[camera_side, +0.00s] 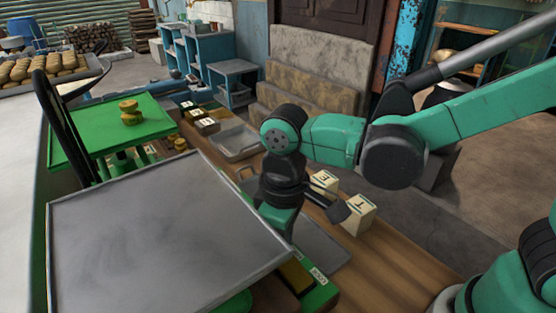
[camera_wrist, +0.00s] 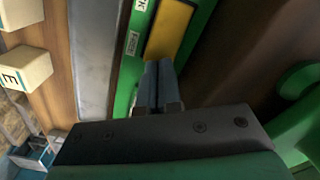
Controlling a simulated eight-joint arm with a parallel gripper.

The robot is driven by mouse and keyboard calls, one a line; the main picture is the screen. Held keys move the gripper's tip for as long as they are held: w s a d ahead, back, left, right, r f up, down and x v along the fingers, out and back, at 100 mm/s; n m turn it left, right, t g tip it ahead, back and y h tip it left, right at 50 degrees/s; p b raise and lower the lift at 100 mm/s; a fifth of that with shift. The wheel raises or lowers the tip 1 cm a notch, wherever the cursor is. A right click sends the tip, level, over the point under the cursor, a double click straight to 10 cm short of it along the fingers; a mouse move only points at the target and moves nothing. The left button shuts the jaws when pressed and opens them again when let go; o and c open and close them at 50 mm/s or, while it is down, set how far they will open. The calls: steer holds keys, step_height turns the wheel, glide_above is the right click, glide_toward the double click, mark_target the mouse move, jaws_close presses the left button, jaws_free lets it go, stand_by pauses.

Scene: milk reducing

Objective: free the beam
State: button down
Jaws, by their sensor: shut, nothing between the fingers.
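A scale with a green base stands on the wooden bench. Its wide grey pan (camera_side: 160,235) is in front, and its green plate (camera_side: 90,130) with brass weights (camera_side: 130,112) is behind. The beam itself is hard to make out and seems largely hidden. A yellow piece (camera_wrist: 172,28) lies in a slot of the green base (camera_wrist: 203,35), beside a white label that seems to read FREE (camera_wrist: 133,42) and another ending in K (camera_wrist: 141,4). My gripper (camera_wrist: 158,65) is shut and empty, its tips by the yellow piece's near end; contact is unclear. The pan's edge partly hides it in the side view.
Cream letter blocks E (camera_side: 324,184) and T (camera_side: 358,214) stand right of my gripper. A grey metal tray (camera_side: 236,142) and small dark-and-cream blocks (camera_side: 204,122) lie behind. The bench (camera_side: 385,265) is clear at the front right.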

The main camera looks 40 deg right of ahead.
steer(key=shift+f, duration=1.15)
stand_by(0.4)
steer(key=shift+r, duration=3.55)
steer(key=w+d+m+t, duration=0.1)
steer(key=d+m+t, duration=0.5)
steer(key=d, duration=0.8)
steer(key=shift+d+r+t, duration=0.15)
steer(key=shift+d+t, duration=0.1)
steer(key=shift+t, duration=0.35)
